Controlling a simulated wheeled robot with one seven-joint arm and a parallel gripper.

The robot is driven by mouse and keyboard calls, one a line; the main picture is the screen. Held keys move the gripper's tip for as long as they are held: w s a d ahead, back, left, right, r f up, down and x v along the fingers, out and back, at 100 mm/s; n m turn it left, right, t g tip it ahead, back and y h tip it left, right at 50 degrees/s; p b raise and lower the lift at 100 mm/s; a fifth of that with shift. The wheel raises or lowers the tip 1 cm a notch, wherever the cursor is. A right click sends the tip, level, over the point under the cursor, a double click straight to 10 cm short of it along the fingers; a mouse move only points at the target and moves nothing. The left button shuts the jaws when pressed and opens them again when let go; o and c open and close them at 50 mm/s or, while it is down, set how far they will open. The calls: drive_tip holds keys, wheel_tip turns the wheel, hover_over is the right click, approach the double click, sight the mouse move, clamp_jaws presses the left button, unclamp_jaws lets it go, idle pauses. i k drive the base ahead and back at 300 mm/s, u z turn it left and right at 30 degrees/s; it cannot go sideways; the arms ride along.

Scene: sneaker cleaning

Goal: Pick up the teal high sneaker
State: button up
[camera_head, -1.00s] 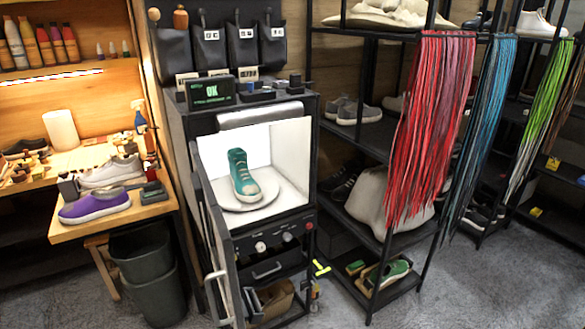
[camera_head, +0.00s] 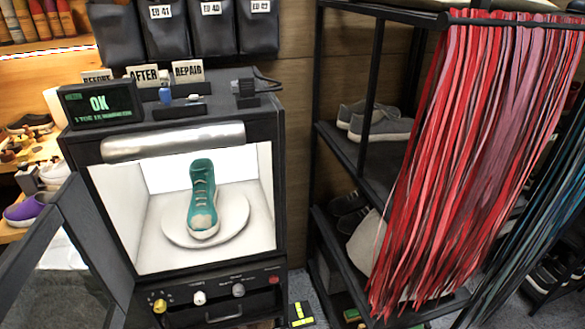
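The teal high sneaker (camera_head: 201,197) stands upright on a round white turntable (camera_head: 237,222) inside a lit white box cabinet (camera_head: 262,158). Its pale toe points toward me and its laces face forward. The cabinet door (camera_head: 75,255) is swung open to the left, so the front of the box is clear. My gripper is not in view.
Knobs (camera_head: 199,297) line the panel below the box. To the right is a black shelf rack with grey shoes (camera_head: 376,122) and hanging red laces (camera_head: 465,150). A purple shoe (camera_head: 24,210) lies at far left.

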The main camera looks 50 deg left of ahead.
sight(203, 221)
drive_tip(key=i, duration=0.6)
drive_tip(key=u, duration=3.2)
drive_tip(key=i, duration=1)
drive_tip(key=u, duration=0.05)
